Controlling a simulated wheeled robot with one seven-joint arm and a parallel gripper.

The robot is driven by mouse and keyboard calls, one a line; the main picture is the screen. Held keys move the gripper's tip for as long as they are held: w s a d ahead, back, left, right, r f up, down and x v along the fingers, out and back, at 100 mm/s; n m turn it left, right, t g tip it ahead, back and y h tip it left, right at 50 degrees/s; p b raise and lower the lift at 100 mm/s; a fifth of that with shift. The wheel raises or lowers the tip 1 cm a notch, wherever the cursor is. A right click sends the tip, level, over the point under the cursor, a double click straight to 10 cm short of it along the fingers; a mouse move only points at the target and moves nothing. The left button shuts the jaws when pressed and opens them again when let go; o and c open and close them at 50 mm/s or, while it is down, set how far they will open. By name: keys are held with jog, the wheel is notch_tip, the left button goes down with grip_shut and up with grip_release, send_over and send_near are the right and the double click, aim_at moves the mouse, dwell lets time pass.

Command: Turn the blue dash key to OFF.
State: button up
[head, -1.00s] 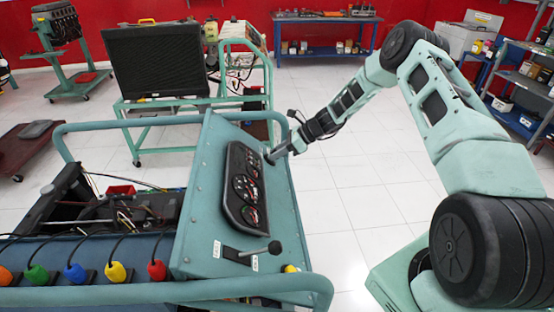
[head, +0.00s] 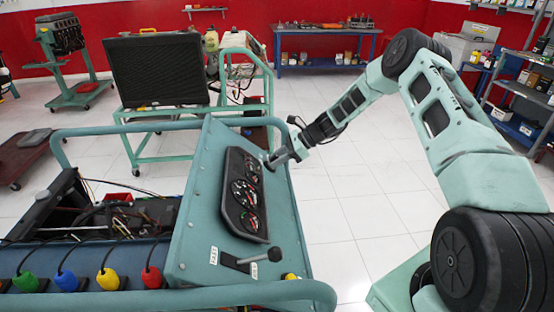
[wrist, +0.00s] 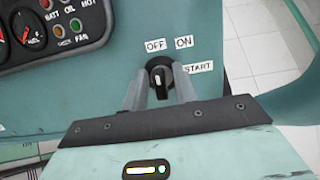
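The dash key (wrist: 158,76) is a dark, round switch with a short white mark, on the teal dash panel (wrist: 110,85) in the wrist view. No blue shows on it. The mark stands nearly upright in the picture, below the OFF label (wrist: 155,45). The ON label (wrist: 184,41) is at its upper right and the START label (wrist: 199,67) at its right. My gripper (wrist: 160,82) has one finger on each side of the key, with a gap between them; contact is unclear. In the head view my gripper (head: 269,164) is at the panel's far right edge, hiding the key.
The gauge cluster (head: 245,194) is left of the gripper. A lever (head: 252,257) with a dark knob sticks out lower on the panel. A teal tube rail (head: 230,293) runs across the front. White floor (head: 345,200) is open to the right.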

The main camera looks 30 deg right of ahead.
jog(key=shift+d, duration=0.15)
jog(key=b+v, duration=0.3)
jog(key=v, duration=1.4)
jog(key=shift+s, duration=0.2)
jog(key=shift+d, duration=0.1)
jog(key=s+a+r+n+g+h, duration=0.15)
jog(key=s+a+n, duration=0.3)
jog(key=a, duration=0.55)
jog(key=s+a+r+n+g+h, duration=0.15)
jog(key=s+a+n, duration=0.3)
jog(key=a, duration=0.55)
jog(key=s+a+r+n+g+h, duration=0.1)
jog(key=s+a+r+n+g, duration=0.3)
jog(key=a, duration=0.6)
jog(key=s+a+n+t+h, duration=0.1)
jog(key=s+a+n, duration=0.1)
jog(key=s+n, duration=0.3)
jog(key=s+a+n+t+h, duration=0.1)
jog(key=s+a+n+h, duration=0.1)
jog(key=s+n, duration=0.4)
jog(key=s+a+f+n+t+h, duration=0.1)
jog(key=s+n, duration=0.5)
jog(key=s, duration=0.7)
jog(key=shift+s+a+h, duration=0.4)
jog(key=shift+a+h, duration=0.2)
jog(key=shift+h, duration=0.1)
jog(key=shift+r, duration=0.1)
